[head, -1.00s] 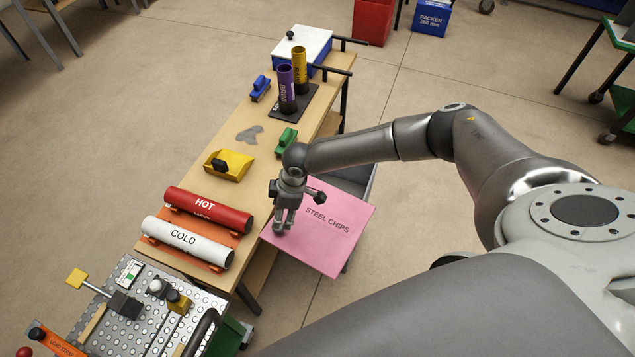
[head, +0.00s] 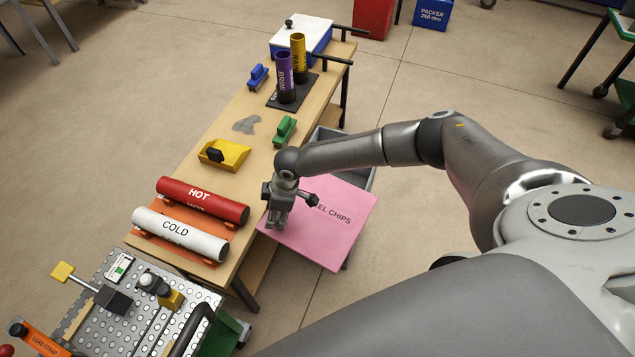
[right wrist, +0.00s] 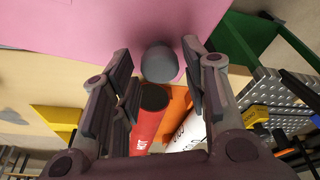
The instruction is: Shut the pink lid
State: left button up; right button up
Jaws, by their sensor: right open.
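The pink lid (head: 325,235), marked STEEL CHIPS, is a flat panel beside the table in the head view. A grey bin (head: 368,178) shows past its far edge, so the lid does not cover all of it. My right gripper (head: 276,226) is over the lid's table-side part, pointing down and hiding some of the lettering. In the right wrist view the pink lid (right wrist: 120,25) fills the top, and a round grey knob (right wrist: 160,62) sits by its edge between the open, empty-looking fingers (right wrist: 160,85). I cannot tell whether they touch it. My left gripper is not in view.
Red HOT (head: 205,199) and white COLD (head: 180,236) pipes lie on an orange stand on the wooden table (head: 205,130). A perforated metal cart top (head: 150,320) is near left.

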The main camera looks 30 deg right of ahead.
jog(key=shift+w, duration=0.1)
jog(key=shift+w+d+f+b, duration=0.15)
jog(key=shift+w+d+b, duration=0.1)
jog(key=shift+w+b, duration=0.3)
jog(key=w+d+b, duration=0.3)
jog(key=w+b, duration=0.4)
jog(key=shift+w+d, duration=0.2)
jog(key=shift+w, duration=0.1)
jog(key=shift+w, duration=0.1)
dwell(0.4)
